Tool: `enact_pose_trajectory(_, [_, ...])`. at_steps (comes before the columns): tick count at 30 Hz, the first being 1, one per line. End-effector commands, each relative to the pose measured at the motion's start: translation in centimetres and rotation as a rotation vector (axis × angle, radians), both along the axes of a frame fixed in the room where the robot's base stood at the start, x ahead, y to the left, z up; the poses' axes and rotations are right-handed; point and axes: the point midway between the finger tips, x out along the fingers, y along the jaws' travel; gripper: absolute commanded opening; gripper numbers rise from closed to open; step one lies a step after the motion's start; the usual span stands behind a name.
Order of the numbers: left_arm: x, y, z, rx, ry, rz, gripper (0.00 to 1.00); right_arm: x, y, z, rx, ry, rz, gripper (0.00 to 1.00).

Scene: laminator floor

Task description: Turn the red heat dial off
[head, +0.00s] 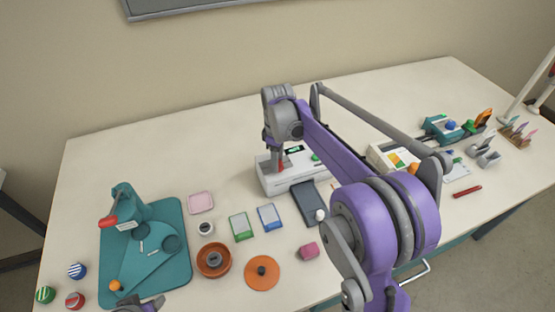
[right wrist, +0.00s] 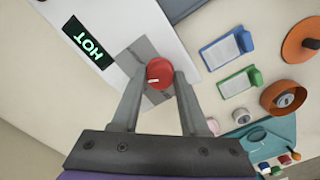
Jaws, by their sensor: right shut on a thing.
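The red heat dial (right wrist: 160,72) is a round knob with a small white mark, on a grey patch of the white laminator (right wrist: 145,30). A lit display (right wrist: 88,43) next to it reads HOT in green. My right gripper (right wrist: 161,78) is shut on the dial, one finger on each side. In the head view the laminator (head: 307,177) stands mid-table, and my right gripper (head: 275,160) comes down at its left end; a bit of the red dial (head: 284,165) shows there. A part of my left gripper (head: 140,305) shows at the bottom edge; its fingers are unclear.
A dark slab (head: 309,203) lies in front of the laminator. Green (head: 241,227) and blue (head: 269,217) card holders lie front left. A teal mat (head: 170,280) bears a teal device with a red handle (head: 108,222). The back left of the table (head: 140,155) is clear.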

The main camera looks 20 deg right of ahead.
Motion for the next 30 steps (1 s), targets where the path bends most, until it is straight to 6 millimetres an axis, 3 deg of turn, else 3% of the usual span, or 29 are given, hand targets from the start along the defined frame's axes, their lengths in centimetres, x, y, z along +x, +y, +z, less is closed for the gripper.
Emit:
enact_pose_trajectory(2, [0.0, 0.0, 0.0, 0.000, 0.000, 0.000, 0.50, 0.0, 0.0, 0.0, -0.001, -0.001, -0.001, 0.00])
enact_pose_trajectory(3, [0.0, 0.0, 0.0, 0.000, 0.000, 0.000, 0.50, 0.0, 0.0, 0.0, -0.001, -0.001, -0.001, 0.51])
enact_pose_trajectory(7, [0.0, 0.0, 0.0, 0.000, 0.000, 0.000, 0.50, 0.0, 0.0, 0.0, -0.001, -0.001, -0.001, 0.74])
enact_pose_trajectory(19, [0.0, 0.0, 0.1, 0.000, -0.001, 0.000, 0.50, 0.0, 0.0, 0.9, 0.000, 0.000, -0.001, 0.74])
enact_pose_trajectory(30, [0.2, 0.0, 0.6, 0.000, -0.005, 0.000, 0.50, 0.0, 0.0, 7.9, -0.001, -0.001, -0.001, 0.74])
